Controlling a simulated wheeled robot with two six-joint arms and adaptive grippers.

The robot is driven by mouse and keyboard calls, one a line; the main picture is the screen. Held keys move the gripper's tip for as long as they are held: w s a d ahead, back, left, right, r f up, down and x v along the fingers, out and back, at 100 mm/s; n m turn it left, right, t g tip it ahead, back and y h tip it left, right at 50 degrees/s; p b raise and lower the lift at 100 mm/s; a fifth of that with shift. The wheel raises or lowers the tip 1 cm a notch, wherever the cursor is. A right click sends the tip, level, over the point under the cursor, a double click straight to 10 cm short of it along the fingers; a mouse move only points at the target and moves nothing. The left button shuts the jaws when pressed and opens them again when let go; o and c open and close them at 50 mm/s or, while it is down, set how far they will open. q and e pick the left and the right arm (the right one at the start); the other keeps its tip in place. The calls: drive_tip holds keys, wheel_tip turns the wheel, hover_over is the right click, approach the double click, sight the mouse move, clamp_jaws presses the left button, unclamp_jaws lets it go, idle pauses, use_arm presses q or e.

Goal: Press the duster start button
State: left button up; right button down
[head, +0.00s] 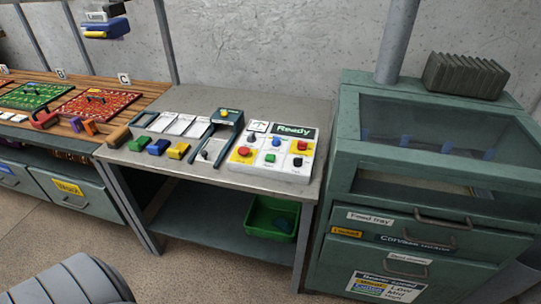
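A white control panel (284,172) with several coloured buttons lies on the grey metal table. It has a "Ready" display (295,130) at its top right. I see a blue button (276,142), a green button (270,158), a black button (297,162), a red button on yellow (243,152) and another red one (302,145). Their labels are too small to read, so I cannot tell which is the duster start button. Neither gripper is in view.
A grey table (230,185) holds small green, blue and yellow blocks left of the panel. A green cabinet (420,180) with a glass top stands close on the right. A green bin (270,222) is on the lower shelf. A wooden bench (140,92) with patterned rugs is at left.

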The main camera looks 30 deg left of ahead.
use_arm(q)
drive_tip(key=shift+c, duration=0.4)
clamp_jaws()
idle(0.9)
